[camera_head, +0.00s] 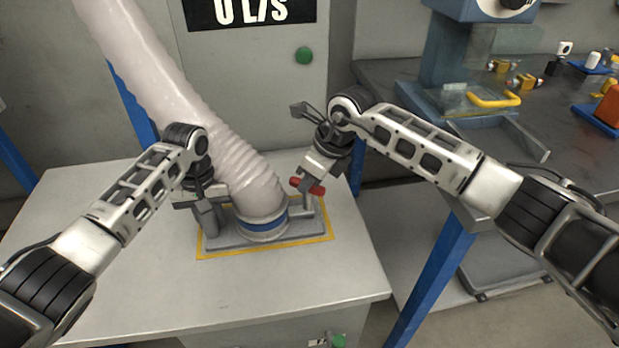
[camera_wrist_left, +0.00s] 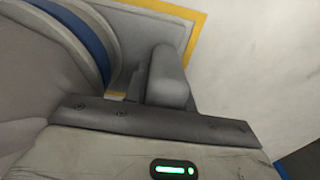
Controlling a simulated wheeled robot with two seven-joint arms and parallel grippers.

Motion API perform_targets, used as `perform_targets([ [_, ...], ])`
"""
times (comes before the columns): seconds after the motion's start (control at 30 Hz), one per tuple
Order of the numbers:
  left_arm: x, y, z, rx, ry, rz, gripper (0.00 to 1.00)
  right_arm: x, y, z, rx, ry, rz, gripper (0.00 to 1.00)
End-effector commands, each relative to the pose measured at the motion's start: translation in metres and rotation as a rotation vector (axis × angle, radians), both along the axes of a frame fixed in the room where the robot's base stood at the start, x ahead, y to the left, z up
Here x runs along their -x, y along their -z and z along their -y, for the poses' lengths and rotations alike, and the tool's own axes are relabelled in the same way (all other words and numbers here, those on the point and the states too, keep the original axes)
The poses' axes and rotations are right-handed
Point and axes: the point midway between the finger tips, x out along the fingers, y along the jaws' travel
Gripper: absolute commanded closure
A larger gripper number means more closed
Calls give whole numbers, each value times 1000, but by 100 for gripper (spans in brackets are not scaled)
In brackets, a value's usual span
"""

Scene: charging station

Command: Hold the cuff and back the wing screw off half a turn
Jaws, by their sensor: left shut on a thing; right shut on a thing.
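The pale ribbed hose (camera_head: 238,165) comes down into a round cuff with a blue band (camera_head: 262,228), on a grey base plate inside a yellow outline. My left gripper (camera_head: 207,212) is at the cuff's left side, shut on a grey upright post, which shows in the left wrist view (camera_wrist_left: 168,78) beside the blue band (camera_wrist_left: 85,30). The wing screw (camera_head: 318,190) shows as two red ends to the right of the cuff. My right gripper (camera_head: 307,184) points down and is shut on it, hiding its middle.
The pale bench top (camera_head: 120,280) is clear in front of the fitting. At right, a dark workbench holds a blue machine (camera_head: 450,60) and small parts.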

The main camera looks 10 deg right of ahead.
Motion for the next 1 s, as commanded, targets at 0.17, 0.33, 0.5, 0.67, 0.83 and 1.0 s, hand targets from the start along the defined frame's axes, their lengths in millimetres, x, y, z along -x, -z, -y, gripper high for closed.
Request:
perform_targets([
  [0.17,-1,-1,0,0,0,3,100,-1,0,1,2,-139,-1,100],
  [0.33,-1,-1,0,0,0,3,100,-2,0,1,1,-298,-1,100],
  [0.5,-1,-1,0,0,0,3,100,-3,0,1,2,-459,-3,100],
  [0.67,-1,-1,0,-1,0,3,100,-4,0,1,2,-611,-4,100],
  [0.83,-1,-1,0,-1,0,3,100,-5,0,1,2,-772,-4,100],
  [1.0,-1,-1,0,-1,0,3,100,-6,0,0,3,-925,-4,100],
])
